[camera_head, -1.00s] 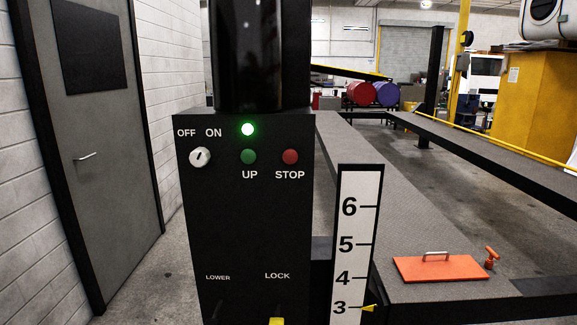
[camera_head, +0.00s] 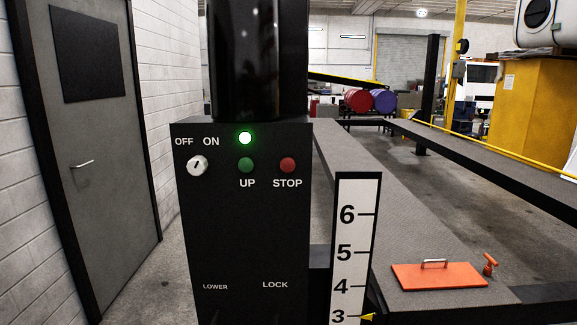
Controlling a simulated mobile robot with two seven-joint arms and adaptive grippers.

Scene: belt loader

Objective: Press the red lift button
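The red button (camera_head: 288,165) sits on the front of a black control box (camera_head: 245,235), above the word STOP. A green button (camera_head: 246,165) is to its left, above the word UP. A green lamp (camera_head: 245,138) above it is lit. A white rotary knob (camera_head: 197,166) sits at the left under OFF and ON; its exact setting is hard to tell. The labels LOWER and LOCK are lower on the box. Neither of my grippers shows in this view.
A white height scale (camera_head: 355,245) with a yellow pointer (camera_head: 367,317) stands right of the box. Behind are grey lift runways (camera_head: 375,205), with an orange plate (camera_head: 438,275) and a small orange tool (camera_head: 489,264) on one. A grey door (camera_head: 95,170) is at the left.

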